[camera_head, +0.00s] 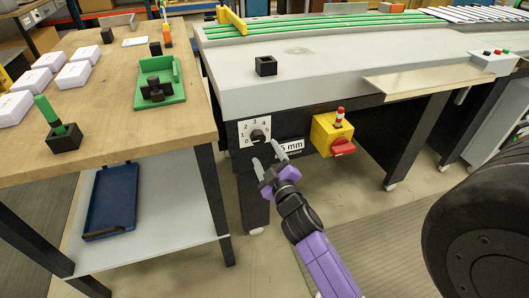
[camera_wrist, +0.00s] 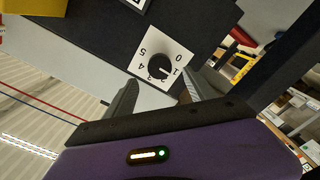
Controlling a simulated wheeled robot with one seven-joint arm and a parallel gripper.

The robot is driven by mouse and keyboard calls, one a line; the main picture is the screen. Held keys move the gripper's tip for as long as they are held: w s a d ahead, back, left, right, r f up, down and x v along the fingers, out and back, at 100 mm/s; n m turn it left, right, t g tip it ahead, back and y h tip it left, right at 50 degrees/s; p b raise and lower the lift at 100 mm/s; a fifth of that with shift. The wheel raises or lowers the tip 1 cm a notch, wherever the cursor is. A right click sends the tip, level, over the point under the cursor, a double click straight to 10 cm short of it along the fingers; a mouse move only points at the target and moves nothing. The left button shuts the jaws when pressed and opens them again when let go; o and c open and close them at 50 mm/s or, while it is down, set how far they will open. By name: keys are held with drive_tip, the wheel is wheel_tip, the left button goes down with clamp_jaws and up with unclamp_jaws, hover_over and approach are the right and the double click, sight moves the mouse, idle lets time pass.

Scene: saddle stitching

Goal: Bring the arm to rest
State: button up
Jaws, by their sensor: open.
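My gripper (camera_head: 266,154) is open and empty, low in front of the grey machine's front leg. Its two fingers point up toward a white dial plate (camera_head: 247,126) with a black knob (camera_head: 258,136). In the wrist view, the numbered dial plate (camera_wrist: 150,52) lies beyond and between the two fingertips (camera_wrist: 160,80), upside down. The knob (camera_wrist: 155,69) appears clear of the fingers. Its pale mark seems to point near the 1, but it is small. My purple arm reaches in from the lower right.
A yellow box with a red switch (camera_head: 341,146) sits right of the dial. The grey machine bench (camera_head: 330,85) overhangs above. A wooden table (camera_head: 110,130) with white boxes and a green fixture (camera_head: 172,96) stands left. The floor below is open.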

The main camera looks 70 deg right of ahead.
idle(0.6)
drive_tip(key=s+a+r+m+t+y, duration=0.1)
drive_tip(key=s+a+r+t+y, duration=0.15)
drive_tip(key=a, duration=0.85)
drive_tip(key=s+a+r+t+y, duration=0.1)
drive_tip(key=s+a+t+y, duration=0.2)
drive_tip(key=a, duration=0.8)
drive_tip(key=s+a+n+g+y, duration=0.2)
drive_tip(key=s+a+y, duration=0.6)
drive_tip(key=s+a, duration=0.5)
wheel_tip(320, 180, up, 13)
drive_tip(key=w+a+p, duration=0.1)
drive_tip(key=p, duration=1.2)
drive_tip(key=shift+a+p, duration=0.2)
drive_tip(key=shift+p, duration=0.2)
